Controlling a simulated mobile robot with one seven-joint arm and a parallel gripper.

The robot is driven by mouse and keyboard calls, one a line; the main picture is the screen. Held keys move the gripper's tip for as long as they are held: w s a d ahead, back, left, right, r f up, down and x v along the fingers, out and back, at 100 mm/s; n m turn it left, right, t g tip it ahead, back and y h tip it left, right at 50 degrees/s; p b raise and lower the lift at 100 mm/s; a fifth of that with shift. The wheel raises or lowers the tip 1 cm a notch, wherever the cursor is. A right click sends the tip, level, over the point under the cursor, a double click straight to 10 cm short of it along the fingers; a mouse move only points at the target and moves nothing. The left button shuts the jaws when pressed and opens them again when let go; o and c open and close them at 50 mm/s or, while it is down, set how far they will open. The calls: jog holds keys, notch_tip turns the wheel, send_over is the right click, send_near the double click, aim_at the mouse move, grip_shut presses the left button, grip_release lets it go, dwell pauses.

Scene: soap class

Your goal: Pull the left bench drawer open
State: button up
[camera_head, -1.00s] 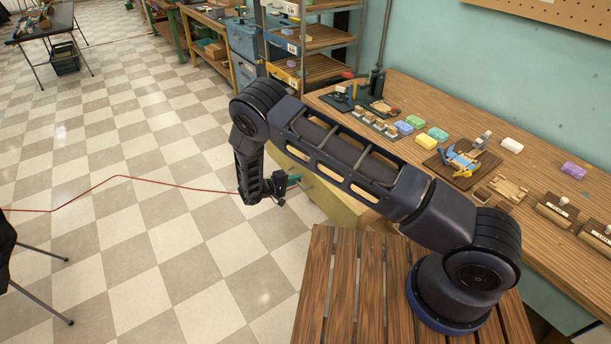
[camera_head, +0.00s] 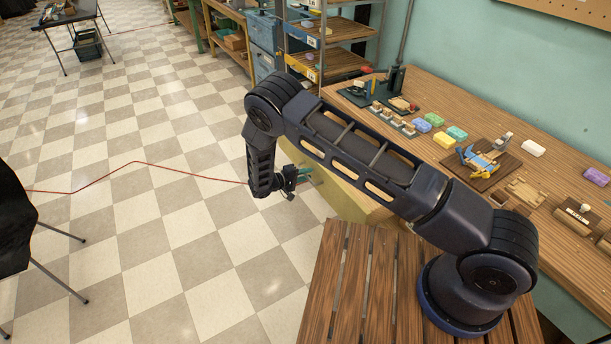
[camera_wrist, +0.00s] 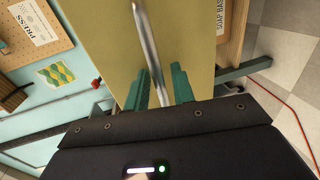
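A yellow drawer front or panel (camera_wrist: 195,45) fills the middle of the wrist view. A straight metal bar handle (camera_wrist: 148,40) runs along it. My gripper (camera_wrist: 160,85) has its two teal fingers apart, one on each side of the bar's near end; narrow gaps seem to show, and I see no clear contact. In the head view my gripper (camera_head: 304,172) is at the yellow front (camera_head: 345,195) of the wooden bench (camera_head: 455,95), below its top. My arm hides part of that front. I cannot tell whether the drawer stands out from the bench.
Soaps and a wooden board (camera_head: 480,165) lie on the bench top. A red cable (camera_head: 190,175) crosses the checkered floor (camera_head: 160,230), which is mostly clear at the left. A shelf rack (camera_head: 335,60) stands behind.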

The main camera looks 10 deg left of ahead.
jog(key=v, duration=1)
jog(key=shift+s+a, duration=0.3)
jog(key=shift+r, duration=0.1)
jog(key=w+d+r+m+g+y, duration=0.15)
jog(key=w+d+r+g, duration=0.35)
jog(key=d+r, duration=0.75)
jog(key=w+d+r+m+g, duration=0.35)
jog(key=w+d+r, duration=0.25)
jog(key=d+r, duration=0.65)
jog(key=s+d+r+m+g+y, duration=0.1)
jog(key=s+d+r+y, duration=0.1)
jog(key=d+r, duration=0.55)
jog(key=s+d+r+g+y, duration=0.1)
jog(key=s+d+r+y, duration=0.1)
jog(key=d+r, duration=0.55)
jog(key=s+d+r+m+t+y, duration=0.1)
jog(key=s+d+r, duration=0.3)
jog(key=s+d, duration=0.4)
jog(key=s+d+r+m+t+y, duration=0.2)
jog(key=s+d, duration=0.7)
jog(key=s, duration=0.5)
notch_tip(320, 180, up, 4)
jog(key=shift+s+d+f+t+y, duration=0.2)
jog(key=shift+t+y, duration=0.35)
jog(key=shift+y, duration=0.7)
